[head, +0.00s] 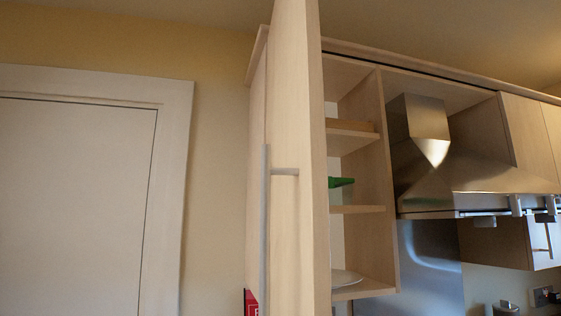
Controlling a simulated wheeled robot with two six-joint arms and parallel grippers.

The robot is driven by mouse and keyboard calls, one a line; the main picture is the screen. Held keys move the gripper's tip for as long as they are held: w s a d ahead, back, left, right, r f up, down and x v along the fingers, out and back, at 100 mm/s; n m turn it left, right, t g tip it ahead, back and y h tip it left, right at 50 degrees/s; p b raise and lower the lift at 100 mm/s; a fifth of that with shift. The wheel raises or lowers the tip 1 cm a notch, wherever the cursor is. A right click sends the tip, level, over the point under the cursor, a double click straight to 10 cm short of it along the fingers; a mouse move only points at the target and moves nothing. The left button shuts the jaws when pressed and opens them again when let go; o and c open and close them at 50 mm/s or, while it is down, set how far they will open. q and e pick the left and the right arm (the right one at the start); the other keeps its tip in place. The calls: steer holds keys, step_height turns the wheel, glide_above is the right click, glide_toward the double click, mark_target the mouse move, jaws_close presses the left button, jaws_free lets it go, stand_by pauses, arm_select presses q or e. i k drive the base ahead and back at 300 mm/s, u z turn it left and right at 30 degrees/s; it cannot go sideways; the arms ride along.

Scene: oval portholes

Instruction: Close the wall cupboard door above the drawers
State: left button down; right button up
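The wall cupboard door (293,150) stands wide open, seen nearly edge-on in the middle of the head view, jutting toward me. Its long vertical bar handle (265,230) is on the door's left-facing side. Right of the door, the open cupboard (390,180) shows its shelves (356,209). A green object (341,182) sits on a middle shelf and a white plate (346,277) lies at the bottom. The door hides the cupboard's left part. Neither of my grippers is in view. The drawers are not in view.
A steel range hood (425,165) is right of the cupboard, with closed cupboards (528,140) beyond it. A white door (75,200) with its frame is on the left wall. A red object (251,302) shows low beside the cupboard door.

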mark_target(296, 266)
steer(key=i, duration=0.15)
steer(key=z, duration=0.5)
steer(key=k, duration=1.15)
steer(key=u, duration=0.1)
steer(key=i, duration=0.6)
steer(key=u, duration=0.3)
